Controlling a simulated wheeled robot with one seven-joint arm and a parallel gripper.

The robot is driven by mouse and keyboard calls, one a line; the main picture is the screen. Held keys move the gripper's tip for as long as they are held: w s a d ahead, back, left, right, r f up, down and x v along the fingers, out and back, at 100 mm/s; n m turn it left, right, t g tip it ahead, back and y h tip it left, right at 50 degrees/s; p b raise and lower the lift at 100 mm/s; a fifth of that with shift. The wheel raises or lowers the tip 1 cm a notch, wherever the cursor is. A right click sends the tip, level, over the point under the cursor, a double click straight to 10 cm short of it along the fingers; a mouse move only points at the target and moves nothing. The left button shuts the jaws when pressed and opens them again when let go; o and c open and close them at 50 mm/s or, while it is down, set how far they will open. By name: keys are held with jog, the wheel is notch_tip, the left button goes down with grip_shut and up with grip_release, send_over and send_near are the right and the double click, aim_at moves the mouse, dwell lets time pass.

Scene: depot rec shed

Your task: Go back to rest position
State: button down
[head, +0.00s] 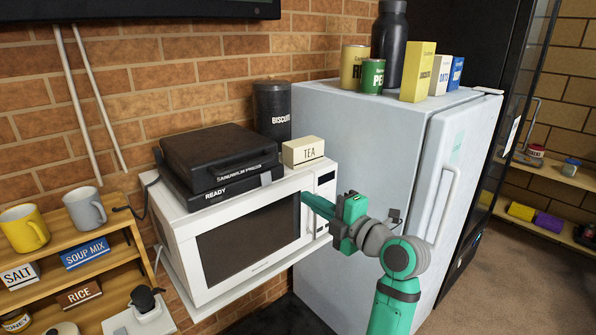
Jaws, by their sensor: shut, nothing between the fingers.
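My gripper (305,197) is a teal gripper at the end of my teal and grey arm. It points left, with its fingers shut and empty, in front of the right side of the white microwave (182,233). Its tip overlaps the right edge of the dark microwave door, close to the control panel (325,180). I cannot tell whether it touches the door. The microwave door looks shut. My arm rises from the bottom of the picture and bends at a grey joint. Part of the microwave's right side is hidden behind the gripper.
A black sandwich press (222,152) and a TEA box (303,151) sit on the microwave. A white fridge (365,150) stands close on the right, its door handle (447,205) near my arm. A wooden shelf (110,262) with mugs is at left. Open floor (510,270) lies at right.

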jog(key=s+a+f+m+t+h, duration=0.1)
jog(key=s+f+m+h, duration=0.2)
jog(key=f, duration=0.7)
jog(key=s+a+f+m+h, duration=0.1)
jog(key=s+f+m, duration=0.2)
jog(key=f+m, duration=0.45)
jog(key=s+a+f+m+t+h, duration=0.1)
jog(key=s+f+m+h, duration=0.15)
jog(key=f, duration=0.95)
jog(key=s+a+f+m+g+h, duration=0.1)
jog(key=s+a+f+m+h, duration=0.15)
jog(key=s+f+m, duration=0.7)
jog(key=s+a+r+m, duration=0.1)
jog(key=s, duration=1.5)
jog(key=s+a+r+m+h, duration=0.1)
jog(key=s+r, duration=0.1)
jog(key=s, duration=1.5)
jog(key=shift+s, duration=0.2)
jog(key=c, duration=2.5)
grip_release()
jog(key=shift+a+r, duration=0.1)
jog(key=o, duration=0.5)
jog(key=shift+w, duration=0.1)
